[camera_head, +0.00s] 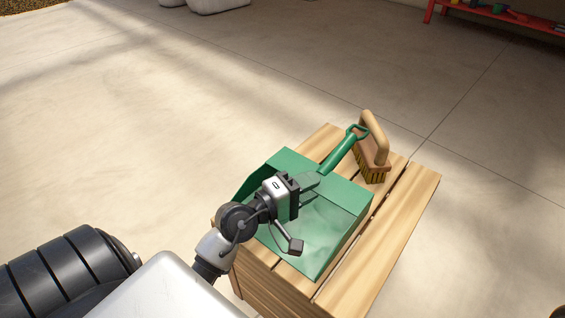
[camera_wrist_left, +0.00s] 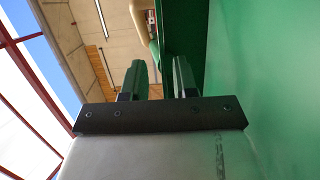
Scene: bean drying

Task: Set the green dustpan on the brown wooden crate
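The green dustpan (camera_head: 318,232) lies over the slatted top of the brown wooden crate (camera_head: 405,215), its pan toward the near left and its handle (camera_head: 340,152) pointing to the far right. It looks to be resting on the slats. My left gripper (camera_head: 308,183) is over the pan, close to the handle's base. In the left wrist view the two fingers of the left gripper (camera_wrist_left: 160,75) stand apart with a gap between them, and the green pan (camera_wrist_left: 275,80) fills the right side. My arm hides part of the pan. My right gripper is not in view.
A brush with a wooden handle (camera_head: 375,140) stands on the crate's far end, beside the dustpan's handle. A red shelf (camera_head: 500,14) with small items is at the top right. Pale sacks or similar objects (camera_head: 215,4) lie at the top. The concrete floor around is clear.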

